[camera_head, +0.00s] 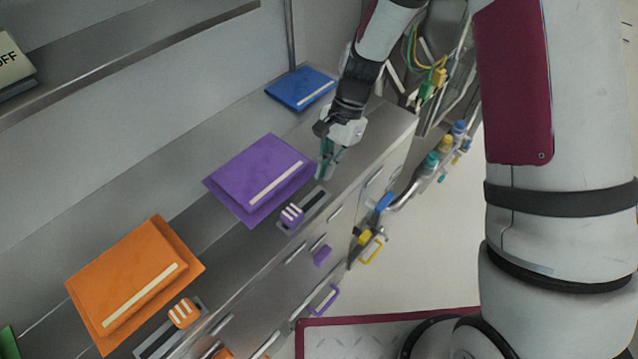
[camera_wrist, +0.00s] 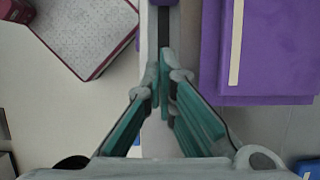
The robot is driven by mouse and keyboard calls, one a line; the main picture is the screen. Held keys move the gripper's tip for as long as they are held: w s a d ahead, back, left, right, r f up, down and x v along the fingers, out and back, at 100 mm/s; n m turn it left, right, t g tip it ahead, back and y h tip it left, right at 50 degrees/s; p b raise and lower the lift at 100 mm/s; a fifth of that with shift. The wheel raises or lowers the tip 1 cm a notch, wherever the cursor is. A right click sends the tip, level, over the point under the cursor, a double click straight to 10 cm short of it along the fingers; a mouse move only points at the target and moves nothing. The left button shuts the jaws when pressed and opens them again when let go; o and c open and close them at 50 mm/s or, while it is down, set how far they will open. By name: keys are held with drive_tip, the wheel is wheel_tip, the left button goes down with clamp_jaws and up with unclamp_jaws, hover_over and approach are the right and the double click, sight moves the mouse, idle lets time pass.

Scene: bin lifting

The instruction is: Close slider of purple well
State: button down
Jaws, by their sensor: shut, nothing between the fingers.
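The purple well (camera_head: 258,180) shows as a raised purple block with a pale stripe, on the grey counter. It fills the right side of the wrist view (camera_wrist: 262,50). Its slider (camera_head: 291,215), a small purple knob with white stripes, sits at the near-left end of a slot (camera_head: 316,200) beside the block. In the wrist view only an edge of the slider (camera_wrist: 164,2) shows at the top, with the dark slot below it. My gripper (camera_head: 325,174) is shut and empty, pointing down over the far-right end of the slot, apart from the slider. The wrist view shows its fingers together (camera_wrist: 165,75).
An orange block (camera_head: 135,285) with an orange slider (camera_head: 184,312) lies nearer left. A blue block (camera_head: 300,88) lies farther back. Coloured handles and knobs stick out from the counter's front. A shelf (camera_head: 120,60) overhangs at upper left.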

drive_tip(key=v, duration=0.4)
drive_tip(key=shift+w+r+b, duration=0.1)
drive_tip(key=shift+r+b, duration=0.2)
drive_tip(key=s+d+r+n+t+h, duration=0.1)
drive_tip(key=s+d+r+n+t, duration=0.2)
drive_tip(key=r, duration=0.6)
drive_tip(key=s+d+r+n+t, duration=0.1)
drive_tip(key=s+d+r, duration=0.25)
drive_tip(key=r, duration=0.45)
drive_tip(key=s+d+r+n+t+h, duration=0.1)
drive_tip(key=s+d+r+n+t, duration=0.1)
drive_tip(key=s, duration=0.4)
drive_tip(key=s+d+r+n+t+h, duration=0.1)
drive_tip(key=s+d+r+n+t, duration=0.1)
drive_tip(key=s+d+r, duration=0.3)
drive_tip(key=shift+s+d+r+n+t, duration=0.25)
drive_tip(key=shift+s+r+n+t, duration=0.2)
drive_tip(key=shift+s, duration=0.7)
